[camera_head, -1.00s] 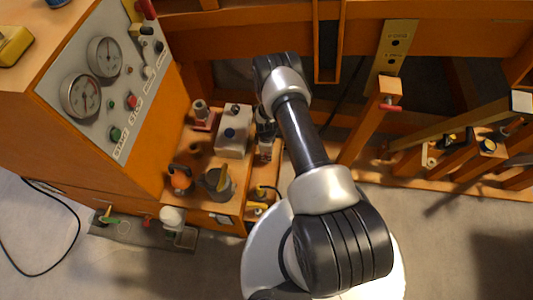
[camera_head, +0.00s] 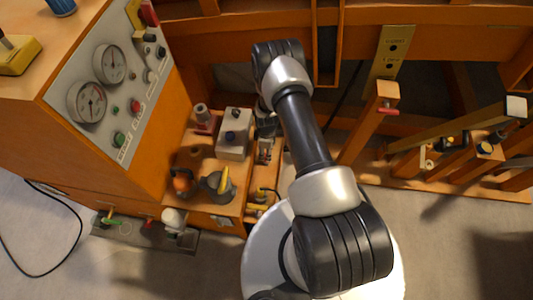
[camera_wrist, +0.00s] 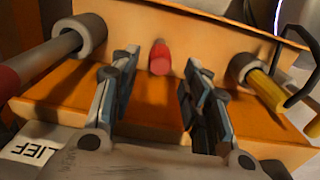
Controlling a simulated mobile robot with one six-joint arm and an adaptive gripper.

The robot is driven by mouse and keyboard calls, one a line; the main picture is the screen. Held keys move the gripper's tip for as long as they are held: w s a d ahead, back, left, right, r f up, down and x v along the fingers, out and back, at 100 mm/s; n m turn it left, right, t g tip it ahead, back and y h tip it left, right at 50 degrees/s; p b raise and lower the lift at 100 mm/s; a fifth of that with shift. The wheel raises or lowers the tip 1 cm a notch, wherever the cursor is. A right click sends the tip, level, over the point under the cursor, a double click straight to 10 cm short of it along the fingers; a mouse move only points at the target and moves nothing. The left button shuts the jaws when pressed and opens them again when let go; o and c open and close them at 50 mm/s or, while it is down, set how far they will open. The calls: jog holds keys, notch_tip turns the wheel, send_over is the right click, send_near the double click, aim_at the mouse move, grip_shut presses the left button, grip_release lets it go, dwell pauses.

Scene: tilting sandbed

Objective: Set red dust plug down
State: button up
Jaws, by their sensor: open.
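My gripper (camera_wrist: 158,78) is open, with one finger on each side of the plug in the picture. Gaps show between the plug and both fingers, and nothing is held. In the head view my gripper (camera_head: 265,124) is over the narrow orange tray beside the grey box. The plug is too small there to make out surely.
In the wrist view a grey holder with a red-ended rod (camera_wrist: 62,52) is at left and a yellow-handled tool (camera_wrist: 272,92) at right. In the head view a grey box (camera_head: 234,134) and a dark pot (camera_head: 217,187) stand left of my gripper. Orange posts (camera_head: 366,125) rise at right.

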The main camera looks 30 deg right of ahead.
jog(key=a+r+m+t+p, duration=0.1)
jog(key=a+r+m, duration=0.1)
jog(key=r, duration=1.9)
jog(key=a+r+m+t+p, duration=0.1)
jog(key=a+r+m, duration=0.15)
jog(key=r, duration=1.85)
jog(key=s+a+r+m+t, duration=0.1)
jog(key=s+a+r+m, duration=0.2)
jog(key=s+r, duration=0.7)
jog(key=s+a+r+m+t, duration=0.1)
jog(key=s+r, duration=0.5)
jog(key=s, duration=0.7)
jog(key=a+m, duration=0.1)
jog(key=m, duration=0.1)
jog(key=shift+s+r+m+t, duration=0.3)
jog(key=shift+s+r+m, duration=0.05)
jog(key=shift+r, duration=0.05)
jog(key=shift+a, duration=0.1)
